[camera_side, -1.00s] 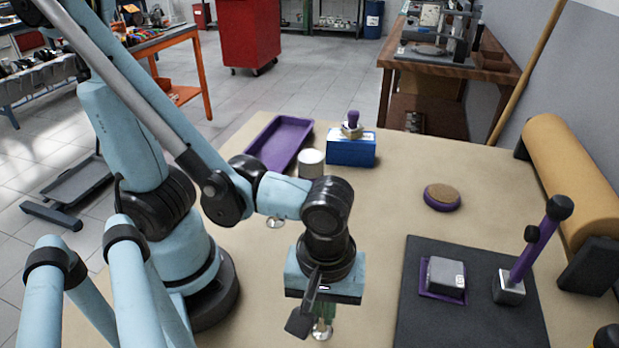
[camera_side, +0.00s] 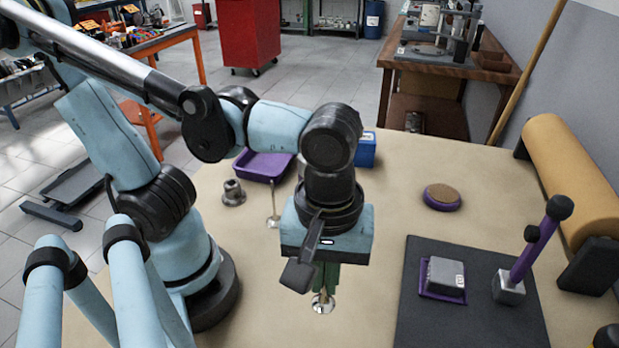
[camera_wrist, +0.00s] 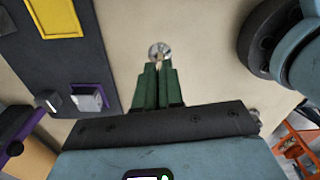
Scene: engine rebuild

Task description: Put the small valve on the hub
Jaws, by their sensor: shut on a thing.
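My gripper (camera_side: 323,283) has green fingers and is shut on a shiny metal valve (camera_side: 322,304), gripped by its stem with the round head downward. The head appears to hang above the tabletop. In the wrist view the valve head (camera_wrist: 159,51) shows just beyond the fingertips (camera_wrist: 159,70); most of the stem is hidden between the fingers. A second valve (camera_side: 273,206) stands stem up on the table, left of my gripper. I cannot tell for sure which valve is smaller. A grey flanged metal piece (camera_side: 233,193), probably the hub, stands further back left.
A purple tray (camera_side: 262,168) and a blue box (camera_side: 366,150) are behind my arm, partly hidden. A dark mat (camera_side: 425,318) at right holds a metal block (camera_side: 446,276) and a purple-handled tool (camera_side: 530,245). A round purple pad (camera_side: 442,198) lies behind the mat.

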